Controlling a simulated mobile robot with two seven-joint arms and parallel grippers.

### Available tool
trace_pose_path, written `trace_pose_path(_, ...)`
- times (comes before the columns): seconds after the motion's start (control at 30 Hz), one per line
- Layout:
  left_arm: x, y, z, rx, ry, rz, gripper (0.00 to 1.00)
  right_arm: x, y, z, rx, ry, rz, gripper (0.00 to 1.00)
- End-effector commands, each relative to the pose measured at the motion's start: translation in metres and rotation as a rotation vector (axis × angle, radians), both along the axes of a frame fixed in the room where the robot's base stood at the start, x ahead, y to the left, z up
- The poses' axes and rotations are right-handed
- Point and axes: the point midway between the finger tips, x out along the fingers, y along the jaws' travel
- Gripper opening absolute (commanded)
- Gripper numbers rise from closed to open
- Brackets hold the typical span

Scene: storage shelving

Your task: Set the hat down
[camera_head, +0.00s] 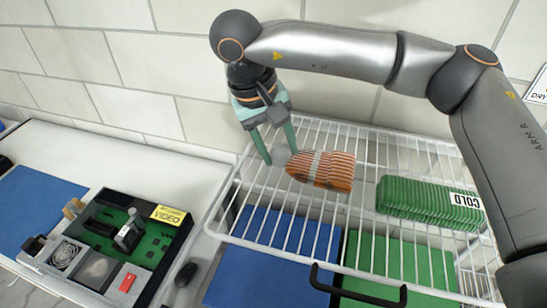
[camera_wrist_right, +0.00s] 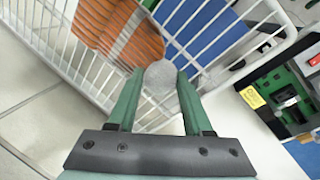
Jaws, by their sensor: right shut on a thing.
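The hat (camera_head: 328,170) is orange with grey stripes and has a grey pom-pom (camera_head: 281,155). My right gripper (camera_head: 279,153) points down from above and is shut on the pom-pom. In the right wrist view the pom-pom (camera_wrist_right: 160,76) sits between the green fingertips (camera_wrist_right: 157,80), and the hat body (camera_wrist_right: 117,32) extends to the upper left. The hat lies sideways over the white wire shelf (camera_head: 365,146); I cannot tell whether it touches the wires. My left gripper is not in view.
A green ribbed item (camera_head: 425,203) with a COLD label (camera_head: 466,201) lies on the shelf to the right. Blue (camera_head: 285,240) and green (camera_head: 395,262) surfaces show below the wires. A white counter (camera_head: 110,160) with an electronics board (camera_head: 125,235) stands left. A tiled wall is behind.

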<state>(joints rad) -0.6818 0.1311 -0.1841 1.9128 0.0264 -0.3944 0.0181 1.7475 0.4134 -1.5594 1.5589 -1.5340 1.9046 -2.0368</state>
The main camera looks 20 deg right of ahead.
Motion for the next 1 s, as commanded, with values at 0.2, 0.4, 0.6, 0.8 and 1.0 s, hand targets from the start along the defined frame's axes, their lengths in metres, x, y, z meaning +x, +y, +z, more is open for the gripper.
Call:
trace_pose_path(0.2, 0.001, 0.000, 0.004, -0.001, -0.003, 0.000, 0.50, 0.008, 0.006, -0.011, 0.000, 0.002, 0.002, 0.00)
trace_pose_path(0.4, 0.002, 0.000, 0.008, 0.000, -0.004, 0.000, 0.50, 0.010, 0.006, -0.040, -0.001, 0.002, 0.000, 0.00)
trace_pose_path(0.6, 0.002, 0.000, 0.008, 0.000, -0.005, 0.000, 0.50, 0.010, 0.006, -0.045, 0.000, -0.001, -0.001, 0.00)
trace_pose_path(0.8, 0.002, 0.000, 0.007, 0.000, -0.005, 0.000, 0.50, 0.010, 0.006, -0.046, 0.000, -0.001, -0.001, 0.56)
trace_pose_path(1.0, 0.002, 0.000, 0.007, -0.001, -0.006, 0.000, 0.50, 0.010, 0.006, -0.046, 0.000, -0.001, -0.001, 0.79)
